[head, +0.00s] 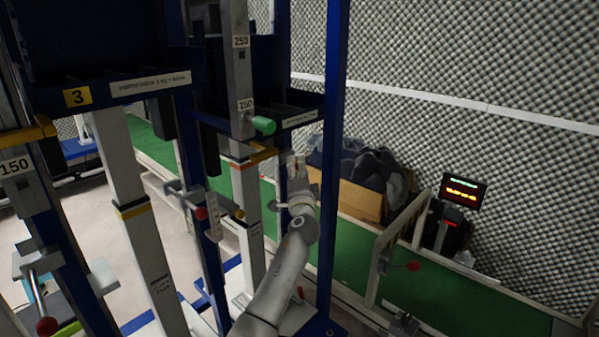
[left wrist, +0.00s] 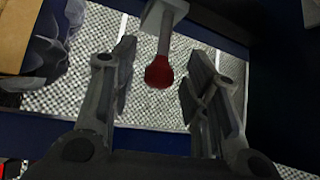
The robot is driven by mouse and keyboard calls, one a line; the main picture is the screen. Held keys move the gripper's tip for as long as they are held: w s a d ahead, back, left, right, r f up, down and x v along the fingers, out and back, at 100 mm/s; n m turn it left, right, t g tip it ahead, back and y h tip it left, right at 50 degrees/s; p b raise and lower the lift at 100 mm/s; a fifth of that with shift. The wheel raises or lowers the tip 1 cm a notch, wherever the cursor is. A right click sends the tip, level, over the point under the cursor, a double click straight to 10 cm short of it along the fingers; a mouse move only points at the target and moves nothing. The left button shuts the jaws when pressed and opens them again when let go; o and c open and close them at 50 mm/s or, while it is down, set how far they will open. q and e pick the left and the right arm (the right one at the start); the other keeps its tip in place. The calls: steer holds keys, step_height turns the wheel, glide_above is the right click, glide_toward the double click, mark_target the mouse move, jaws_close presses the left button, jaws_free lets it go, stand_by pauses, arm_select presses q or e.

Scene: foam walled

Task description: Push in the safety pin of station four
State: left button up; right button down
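A red ball knob (left wrist: 159,72) on a grey rod juts from a pale block (left wrist: 165,12) in the left wrist view. This looks like the safety pin; no station number shows beside it. My left gripper (left wrist: 162,60) is open, with one finger on each side of the knob in the picture and visible gaps to both. I cannot tell how deep the knob sits between them. In the head view my left gripper (head: 296,166) is beside the blue frame right of the post with the green handle (head: 264,125); the pin is not clear there. My right gripper is not in view.
A blue upright (head: 333,150) stands close right of my left arm. A yellow "3" plate (head: 77,97) marks the rack at left. A cardboard box (head: 345,195) with dark foam and a lit display (head: 463,191) are beyond, by the foam wall (head: 470,80).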

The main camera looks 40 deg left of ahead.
arm_select(q)
steer(key=v, duration=1.2)
stand_by(0.6)
